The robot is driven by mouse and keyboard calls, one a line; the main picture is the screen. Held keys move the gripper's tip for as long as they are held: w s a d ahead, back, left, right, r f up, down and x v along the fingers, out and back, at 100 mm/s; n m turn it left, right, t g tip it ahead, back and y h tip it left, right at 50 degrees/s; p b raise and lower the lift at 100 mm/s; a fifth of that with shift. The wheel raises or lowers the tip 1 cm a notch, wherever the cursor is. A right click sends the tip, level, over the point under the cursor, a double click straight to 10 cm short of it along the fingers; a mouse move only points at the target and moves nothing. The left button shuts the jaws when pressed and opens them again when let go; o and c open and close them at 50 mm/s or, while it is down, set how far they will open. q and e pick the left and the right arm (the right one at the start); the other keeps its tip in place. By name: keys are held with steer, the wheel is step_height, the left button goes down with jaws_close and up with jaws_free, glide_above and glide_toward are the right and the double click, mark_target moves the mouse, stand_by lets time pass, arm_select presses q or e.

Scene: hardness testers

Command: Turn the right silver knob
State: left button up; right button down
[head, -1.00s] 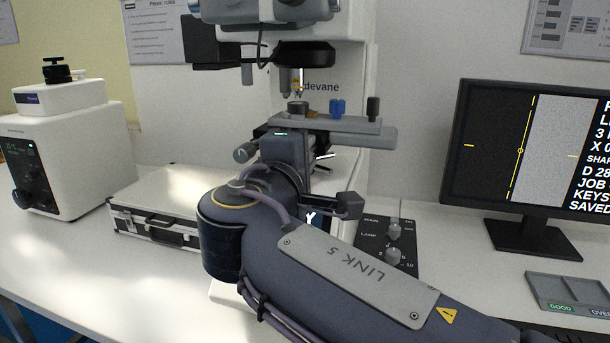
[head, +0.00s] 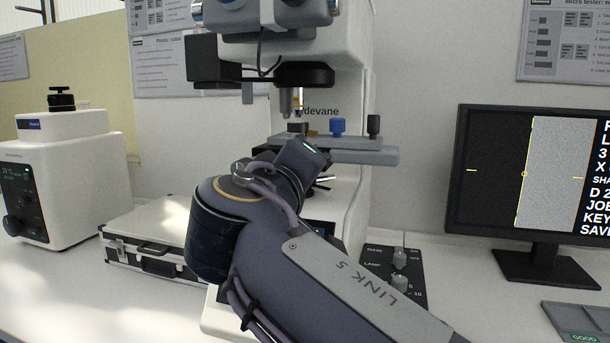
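The white hardness tester (head: 352,75) stands behind my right arm. At its top, a silver knob (head: 333,6) is on the right of the grey head and another silver knob (head: 197,12) is on the left, both cut near the frame's top edge. My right arm comes in from the lower right and crosses in front of the tester's lower part. My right gripper's body (head: 301,161), with a small green light, points up and is tilted, below the stage and well below the right silver knob. Its fingers are hidden, so their opening cannot be told. My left gripper is out of view.
The stage (head: 365,154) carries a blue knob (head: 337,127) and a black knob (head: 373,126). A control panel (head: 377,277) with grey knobs sits right of my arm. A monitor (head: 531,185) stands right; a silver case (head: 150,240) and white instrument (head: 68,180) stand left.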

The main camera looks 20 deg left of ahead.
steer(key=shift+f, duration=0.1)
stand_by(0.3)
steer(key=c, duration=1.2)
jaws_free()
steer(key=shift+c, duration=0.2)
steer(key=s, duration=0.7)
steer(key=shift+s+a, duration=0.15)
steer(key=shift+s, duration=0.25)
